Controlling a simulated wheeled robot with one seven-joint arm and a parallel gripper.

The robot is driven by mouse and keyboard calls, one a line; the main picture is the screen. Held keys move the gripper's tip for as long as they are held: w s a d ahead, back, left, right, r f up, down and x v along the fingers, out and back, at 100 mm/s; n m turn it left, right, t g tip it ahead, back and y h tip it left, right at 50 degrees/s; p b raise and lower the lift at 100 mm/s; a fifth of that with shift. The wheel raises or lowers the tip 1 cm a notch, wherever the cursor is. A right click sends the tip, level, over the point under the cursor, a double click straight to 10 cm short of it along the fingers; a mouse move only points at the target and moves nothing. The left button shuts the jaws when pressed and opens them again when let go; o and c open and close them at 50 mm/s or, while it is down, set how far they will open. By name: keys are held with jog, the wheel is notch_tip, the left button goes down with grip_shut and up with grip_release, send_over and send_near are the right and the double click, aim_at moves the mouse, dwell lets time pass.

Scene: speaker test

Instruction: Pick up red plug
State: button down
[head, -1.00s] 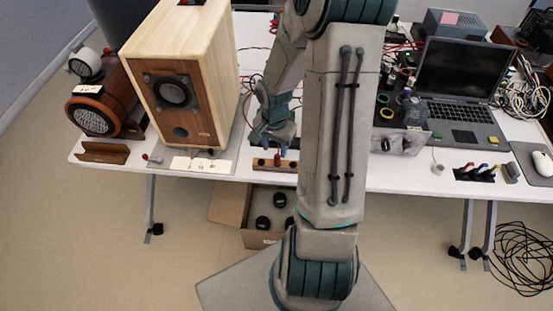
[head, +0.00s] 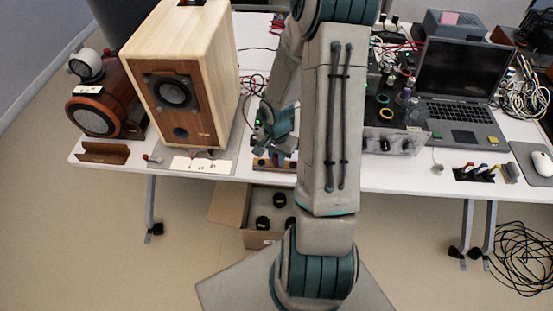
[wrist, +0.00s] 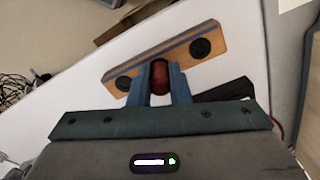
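The red plug (wrist: 159,76) shows in the wrist view between the two blue-grey fingers of my gripper (wrist: 159,88). The fingers are close together, with no clear gap between them and its sides. Behind it lies a wooden strip (wrist: 128,77) with a round black spot near each end. I cannot tell whether the plug still sits in the strip. In the head view my gripper (head: 273,150) is over the wooden strip (head: 262,165) at the table's front edge and hides the plug.
A large wooden speaker (head: 222,70) stands left of my gripper, with a white label strip (head: 200,165) before it. An open cardboard box (head: 232,205) sits on the floor under the table edge.

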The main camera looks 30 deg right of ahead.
notch_tip(320, 180, up, 10)
jog(key=shift+r+p, duration=0.1)
jog(key=shift+p, duration=0.25)
dwell(0.4)
notch_tip(320, 180, up, 35)
jog(key=p, duration=1.3)
jog(key=shift+r, duration=0.2)
dwell(0.4)
